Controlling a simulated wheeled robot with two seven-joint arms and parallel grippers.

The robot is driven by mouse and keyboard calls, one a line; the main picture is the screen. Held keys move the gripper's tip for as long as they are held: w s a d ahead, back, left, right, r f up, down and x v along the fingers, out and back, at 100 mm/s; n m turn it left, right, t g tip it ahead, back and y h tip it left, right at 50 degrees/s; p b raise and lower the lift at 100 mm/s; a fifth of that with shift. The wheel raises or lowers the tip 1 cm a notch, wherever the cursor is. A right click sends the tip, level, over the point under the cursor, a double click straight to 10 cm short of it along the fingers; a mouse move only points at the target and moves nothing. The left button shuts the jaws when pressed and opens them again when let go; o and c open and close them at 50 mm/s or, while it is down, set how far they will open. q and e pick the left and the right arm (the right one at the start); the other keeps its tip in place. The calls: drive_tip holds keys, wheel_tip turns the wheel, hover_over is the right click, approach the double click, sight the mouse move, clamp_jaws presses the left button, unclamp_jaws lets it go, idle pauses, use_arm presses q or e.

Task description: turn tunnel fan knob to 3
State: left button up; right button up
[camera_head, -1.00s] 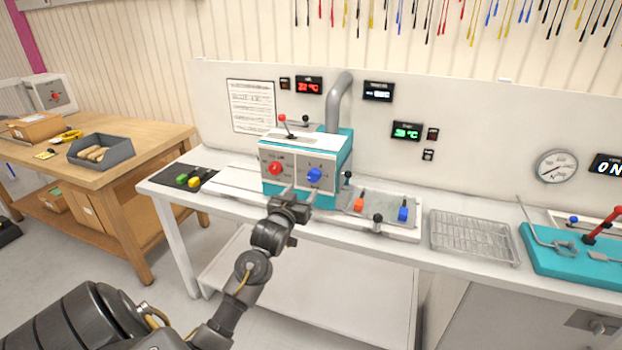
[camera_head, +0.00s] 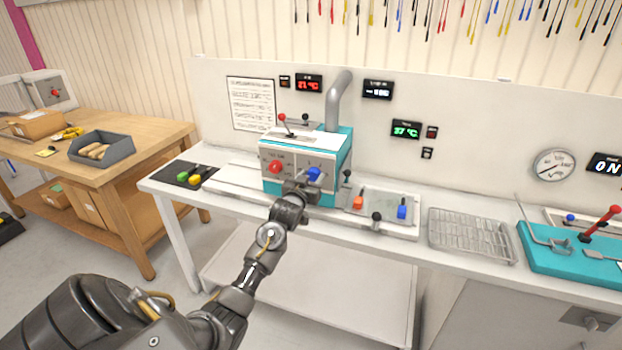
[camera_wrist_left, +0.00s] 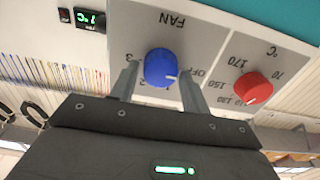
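The tunnel fan knob is the blue knob (camera_head: 314,173) on the front of the white and teal machine (camera_head: 271,186). In the left wrist view the blue knob (camera_wrist_left: 158,65) sits under the upside-down word FAN. Its white mark points right, toward OFF; a 3 and a 2 are printed on its left. My left gripper (camera_head: 304,186) is at the knob; in the left wrist view its fingers (camera_wrist_left: 158,80) are apart, one on each side of it. Whether they touch it is unclear. My right gripper is not in view.
A red temperature knob (camera_head: 275,167) sits close beside the blue one. A tray with orange and blue handles (camera_head: 384,203) and a wire rack (camera_head: 470,236) lie to the right on the bench. A small lever (camera_head: 347,176) stands near the machine's right side.

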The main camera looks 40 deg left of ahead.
use_arm(q)
drive_tip(key=c, duration=0.7)
drive_tip(key=shift+o, duration=0.2)
